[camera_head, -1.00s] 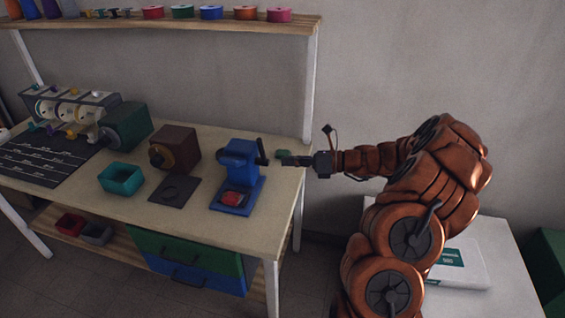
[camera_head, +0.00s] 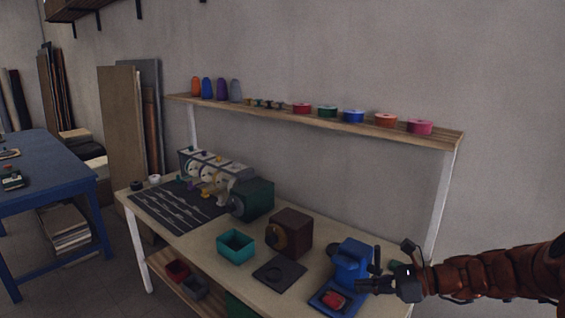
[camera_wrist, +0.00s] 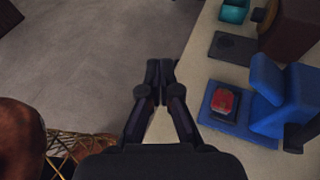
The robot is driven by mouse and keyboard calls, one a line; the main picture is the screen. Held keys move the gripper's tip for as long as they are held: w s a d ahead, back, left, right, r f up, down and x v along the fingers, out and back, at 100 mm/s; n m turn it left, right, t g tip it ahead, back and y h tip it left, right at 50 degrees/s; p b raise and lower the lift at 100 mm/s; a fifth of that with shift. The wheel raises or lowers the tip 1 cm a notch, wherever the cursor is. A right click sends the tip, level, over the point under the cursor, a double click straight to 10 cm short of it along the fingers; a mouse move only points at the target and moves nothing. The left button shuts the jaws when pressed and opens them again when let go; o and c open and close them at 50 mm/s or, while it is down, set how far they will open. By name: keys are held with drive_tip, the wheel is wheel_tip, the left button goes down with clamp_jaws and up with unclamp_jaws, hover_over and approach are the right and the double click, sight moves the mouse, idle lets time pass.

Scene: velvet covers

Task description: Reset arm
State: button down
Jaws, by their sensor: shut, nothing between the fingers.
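My gripper (camera_head: 364,284) is at the right end of the workbench in the head view, beside the blue press (camera_head: 352,262). In the wrist view my gripper (camera_wrist: 160,72) points down with its fingers together and nothing between them. The blue press (camera_wrist: 284,90) is to its right there, with a red piece (camera_wrist: 224,102) on its base. The red piece also shows in the head view (camera_head: 333,299). My orange-brown arm reaches in from the right edge of the head view.
The bench (camera_head: 208,266) also holds a brown box device (camera_head: 290,232), a teal tray (camera_head: 236,247), a dark plate (camera_head: 279,273) and a green machine (camera_head: 252,199). A shelf (camera_head: 290,117) with spools runs above. A blue table (camera_head: 45,170) stands left. Bare floor (camera_wrist: 110,50) shows left of the fingers.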

drive_tip(key=s+a+r+n+g+h, duration=0.1)
drive_tip(key=s+a+n+g+h, duration=0.2)
drive_tip(key=s+a+n, duration=0.4)
drive_tip(key=s+a+n+g+h, duration=0.2)
drive_tip(key=s+a+n+g, duration=0.15)
drive_tip(key=s, duration=0.65)
drive_tip(key=s+d+n+h, duration=0.4)
drive_tip(key=s+n, duration=0.1)
drive_tip(key=s, duration=0.3)
drive_tip(key=s+d+f+n+h, duration=0.1)
drive_tip(key=s+d+n+h, duration=0.3)
drive_tip(key=s, duration=0.4)
drive_tip(key=shift+d+f+n+t+h, duration=0.25)
drive_tip(key=shift+d+n+t+h, duration=0.15)
drive_tip(key=shift+n, duration=0.75)
